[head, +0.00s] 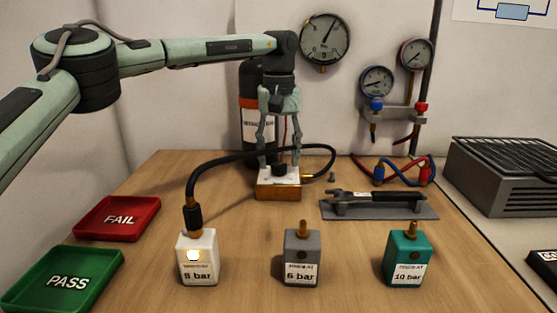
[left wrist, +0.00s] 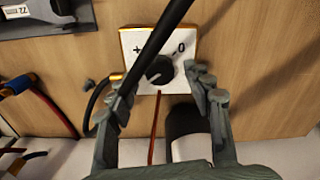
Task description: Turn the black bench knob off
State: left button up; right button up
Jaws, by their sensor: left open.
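The black bench knob (head: 279,168) sits on a small box with a white top plate (head: 266,182) and brass-coloured sides, at the back middle of the table. In the left wrist view the knob (left wrist: 160,72) lies between a "+" mark and a "0" mark; I cannot read its setting surely. My left gripper (head: 280,163) points down over the box, open. Its fingers (left wrist: 159,82) stand on either side of the knob, with gaps showing and nothing held. A black hose partly hides the plate in the wrist view. My right gripper is not in view.
The black hose (head: 236,155) arches from the white 8 bar block (head: 197,262) to the box. Grey 6 bar (head: 302,262) and teal 10 bar (head: 407,262) blocks stand in front. A dark gas cylinder (head: 250,92) stands behind; a wrench (head: 375,197) lies right. Red (head: 135,219) and green (head: 67,280) trays sit left.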

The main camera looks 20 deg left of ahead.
pick_arm(q)
jog(key=shift+f, duration=0.6)
jog(key=c, duration=1.2)
jog(key=shift+o, duration=0.2)
